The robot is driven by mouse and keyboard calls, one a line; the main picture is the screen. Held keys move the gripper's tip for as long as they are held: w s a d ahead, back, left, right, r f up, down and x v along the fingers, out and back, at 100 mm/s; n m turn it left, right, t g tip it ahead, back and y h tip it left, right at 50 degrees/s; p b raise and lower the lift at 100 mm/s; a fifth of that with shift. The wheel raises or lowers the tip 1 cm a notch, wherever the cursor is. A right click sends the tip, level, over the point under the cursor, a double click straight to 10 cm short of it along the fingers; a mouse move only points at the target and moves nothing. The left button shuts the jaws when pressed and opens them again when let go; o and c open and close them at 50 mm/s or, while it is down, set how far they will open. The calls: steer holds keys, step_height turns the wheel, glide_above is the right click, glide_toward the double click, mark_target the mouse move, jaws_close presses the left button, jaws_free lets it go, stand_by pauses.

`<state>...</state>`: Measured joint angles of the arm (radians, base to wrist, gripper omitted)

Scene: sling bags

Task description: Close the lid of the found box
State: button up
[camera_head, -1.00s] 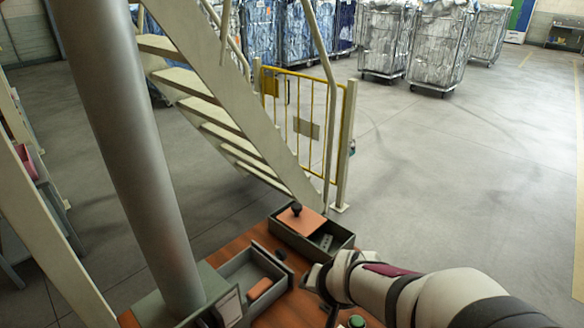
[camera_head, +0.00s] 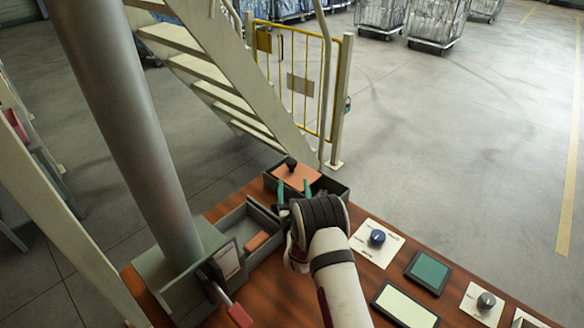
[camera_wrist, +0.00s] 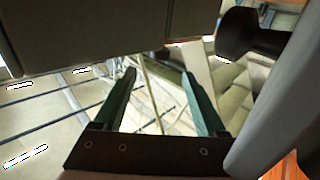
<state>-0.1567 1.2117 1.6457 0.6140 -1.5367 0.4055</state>
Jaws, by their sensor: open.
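The box (camera_head: 345,190) is dark grey and stands at the back edge of the wooden table. Its orange lid (camera_head: 302,181) with a black knob covers the back left part, and the right part looks open. My gripper (camera_head: 294,188) has teal fingers, spread apart, just in front of the lid in the head view. My wrist hides part of the box's front. In the wrist view the gripper (camera_wrist: 160,80) is open with nothing held between the fingers. A black knob-like shape (camera_wrist: 245,35) shows at the upper right there; I cannot tell whether it is the lid's knob.
A grey open tray (camera_head: 232,218) with an orange block (camera_head: 256,241) lies left of my wrist. Stairs and a yellow gate (camera_head: 300,80) stand behind the table.

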mark_target(292, 166)
steer(key=w, duration=0.8)
steer(key=shift+w, duration=0.2)
steer(key=shift+c, duration=0.3)
jaws_close()
stand_by(0.7)
steer(key=s+d, duration=0.7)
steer(key=shift+d, duration=0.1)
